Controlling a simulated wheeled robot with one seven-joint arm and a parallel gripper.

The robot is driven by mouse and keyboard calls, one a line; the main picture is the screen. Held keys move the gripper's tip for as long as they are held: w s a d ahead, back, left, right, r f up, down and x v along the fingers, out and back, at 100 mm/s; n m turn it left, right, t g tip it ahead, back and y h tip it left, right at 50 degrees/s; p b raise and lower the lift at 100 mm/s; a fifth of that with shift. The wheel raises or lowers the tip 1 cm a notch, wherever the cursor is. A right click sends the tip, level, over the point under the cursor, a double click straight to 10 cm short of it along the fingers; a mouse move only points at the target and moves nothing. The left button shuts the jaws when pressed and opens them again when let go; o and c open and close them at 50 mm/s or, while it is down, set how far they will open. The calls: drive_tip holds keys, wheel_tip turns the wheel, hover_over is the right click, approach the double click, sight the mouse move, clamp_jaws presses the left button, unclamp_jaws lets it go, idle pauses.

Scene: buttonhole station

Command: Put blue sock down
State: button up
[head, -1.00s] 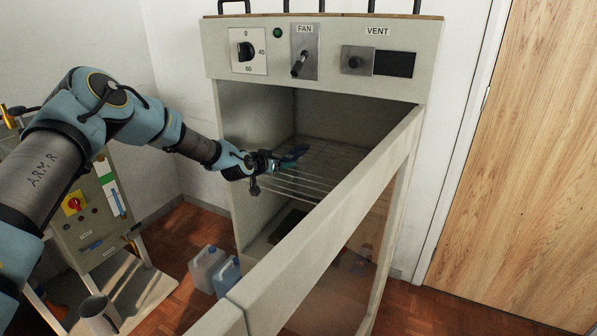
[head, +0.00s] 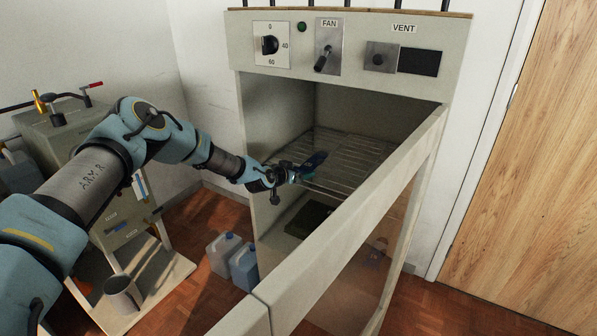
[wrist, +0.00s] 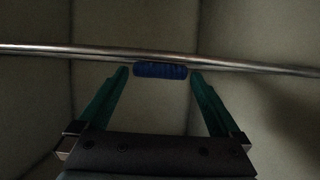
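The blue sock (head: 314,161) is at the tips of my gripper (head: 295,175), inside the open front of the cabinet and close to the wire rack (head: 345,158). I cannot tell whether the sock touches the rack.
The cabinet (head: 447,75) has a dial and switches on its front. Its open door (head: 350,215) stands close to the right of my arm. Two jugs (head: 222,250) are on the floor. A control stand (head: 125,225) with a metal mug (head: 122,293) is at the left.

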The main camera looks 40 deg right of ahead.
drive_tip(key=shift+a, duration=0.1)
drive_tip(key=b+v, duration=0.2)
drive_tip(key=v, duration=0.9)
drive_tip(key=shift+a+r+b, duration=0.3)
drive_tip(key=shift+b, duration=0.05)
drive_tip(key=w+a+r+n+y, duration=0.2)
drive_tip(key=a+y, duration=0.1)
drive_tip(key=a, duration=0.8)
drive_tip(key=w+a+r+n+y, duration=0.1)
drive_tip(key=w+a+r+y, duration=0.15)
drive_tip(key=a, duration=0.85)
drive_tip(key=w+a+r+n+y, duration=0.1)
drive_tip(key=w+a+n+y, duration=0.15)
drive_tip(key=a, duration=0.95)
drive_tip(key=s+a+r+n+y, duration=0.1)
drive_tip(key=s+a, duration=0.3)
drive_tip(key=a, duration=0.4)
drive_tip(key=s+a+r+n+g+y, duration=0.1)
drive_tip(key=s+a+r+n, duration=0.3)
drive_tip(key=a, duration=0.4)
drive_tip(key=s+a+r+n+g+y, duration=0.1)
drive_tip(key=s+a+r+n+y, duration=0.1)
drive_tip(key=s+a, duration=0.4)
drive_tip(key=shift+a+r+n+y, duration=0.2)
drive_tip(key=shift+a+n+y, duration=0.3)
drive_tip(key=shift+a+n, duration=0.45)
drive_tip(key=shift+a+m, duration=0.15)
drive_tip(key=shift+m, duration=0.15)
